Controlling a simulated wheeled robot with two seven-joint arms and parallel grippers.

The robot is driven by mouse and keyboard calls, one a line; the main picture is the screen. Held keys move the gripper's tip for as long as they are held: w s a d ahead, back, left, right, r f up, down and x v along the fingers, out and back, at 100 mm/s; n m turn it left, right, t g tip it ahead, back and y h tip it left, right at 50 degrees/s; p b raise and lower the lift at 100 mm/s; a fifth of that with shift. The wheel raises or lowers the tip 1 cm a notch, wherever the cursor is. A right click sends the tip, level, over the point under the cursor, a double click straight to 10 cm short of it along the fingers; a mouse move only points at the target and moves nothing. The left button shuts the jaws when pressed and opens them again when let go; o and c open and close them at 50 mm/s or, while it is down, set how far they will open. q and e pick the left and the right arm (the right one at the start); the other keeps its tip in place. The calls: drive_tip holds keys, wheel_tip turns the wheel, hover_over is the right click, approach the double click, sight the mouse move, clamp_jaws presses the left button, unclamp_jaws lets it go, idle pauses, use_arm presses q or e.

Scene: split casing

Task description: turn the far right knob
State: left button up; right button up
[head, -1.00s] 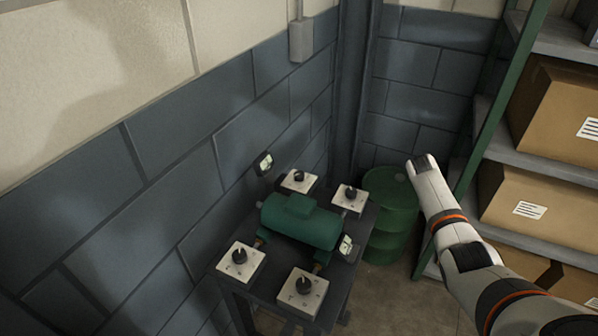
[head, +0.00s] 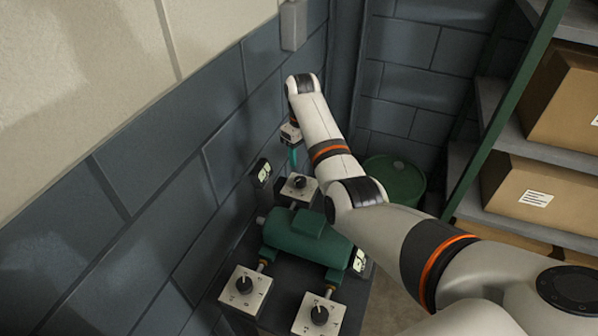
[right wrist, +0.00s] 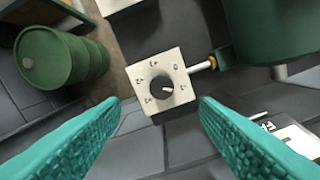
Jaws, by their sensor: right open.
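The far right knob is hidden behind my right arm in the head view. What looks like its white plate (right wrist: 120,5) is cut off at the top edge of the right wrist view. The far left knob (head: 299,182), black on a white marked plate, stands by the wall behind the green casing (head: 306,237). In the right wrist view this knob (right wrist: 163,88) lies ahead between the teal fingertips, its light mark toward the right. My right gripper (head: 293,157) is open, empty and above the far left knob, apart from it. My left gripper is out of view.
Near left knob (head: 244,285) and near right knob (head: 319,315) stand in front of the casing. A gauge (head: 262,171) is close to the block wall. A green drum (head: 394,183) stands behind the table, and a shelf with boxes (head: 540,196) is at right.

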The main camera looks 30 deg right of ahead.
sight(301, 180)
drive_tip(key=f, duration=0.1)
drive_tip(key=s+f, duration=0.1)
drive_tip(key=f, duration=0.1)
drive_tip(key=shift+a+f, duration=0.1)
drive_tip(key=shift+a, duration=0.05)
wheel_tip(301, 180, down, 2)
drive_tip(key=shift+w+f+p, duration=0.1)
drive_tip(key=shift+w+p, duration=0.05)
drive_tip(key=shift+p, duration=0.15)
drive_tip(key=f, duration=0.2)
drive_tip(key=w+f, duration=0.1)
drive_tip(key=f, duration=0.1)
drive_tip(key=shift+s+f+b, duration=0.1)
drive_tip(key=shift+b, duration=0.2)
drive_tip(key=shift+f, duration=0.1)
drive_tip(key=c, duration=1)
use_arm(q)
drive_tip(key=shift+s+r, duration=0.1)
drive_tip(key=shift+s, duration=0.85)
